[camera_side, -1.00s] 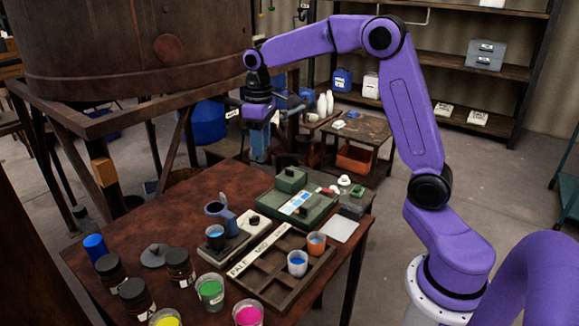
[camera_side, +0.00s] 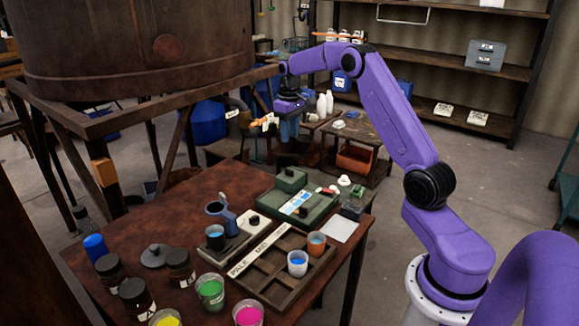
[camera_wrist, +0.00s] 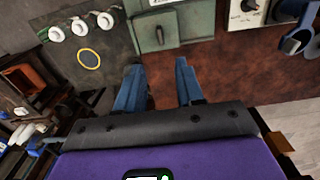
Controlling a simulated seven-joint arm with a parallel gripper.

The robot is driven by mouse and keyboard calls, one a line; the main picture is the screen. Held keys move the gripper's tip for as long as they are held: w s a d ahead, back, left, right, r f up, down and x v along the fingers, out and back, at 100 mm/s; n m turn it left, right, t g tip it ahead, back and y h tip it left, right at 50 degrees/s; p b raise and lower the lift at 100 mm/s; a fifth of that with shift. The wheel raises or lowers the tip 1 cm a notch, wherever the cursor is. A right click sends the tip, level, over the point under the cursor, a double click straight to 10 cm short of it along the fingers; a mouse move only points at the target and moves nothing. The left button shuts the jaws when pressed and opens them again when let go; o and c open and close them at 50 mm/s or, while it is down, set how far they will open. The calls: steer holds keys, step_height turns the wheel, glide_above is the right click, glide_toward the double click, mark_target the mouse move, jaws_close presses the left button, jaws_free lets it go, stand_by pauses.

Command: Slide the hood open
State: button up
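A green instrument (camera_side: 318,214) lies on the brown table, with a raised green hood (camera_side: 290,178) at its back left end. In the wrist view the green hood (camera_wrist: 175,15) shows at the top, with a dark handle (camera_wrist: 160,35) on it. My gripper (camera_side: 288,136) hangs beyond and above the table's far edge, apart from the hood. In the wrist view my gripper (camera_wrist: 158,72) has its two blue fingers spread, with nothing between them. The hood's far side is hidden in the side view.
A cream device (camera_side: 265,222), a blue mug (camera_side: 222,217) and a wooden tray (camera_side: 285,272) with small cups stand near the instrument. White-capped bottles (camera_wrist: 80,27) and a yellow ring (camera_wrist: 89,59) lie left of the hood in the wrist view. Jars and paint cups fill the table's front.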

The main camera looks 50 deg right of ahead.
mark_target(290, 177)
step_height(290, 177, down, 13)
steer(key=shift+r, duration=0.2)
stand_by(0.3)
jaws_close()
stand_by(1.3)
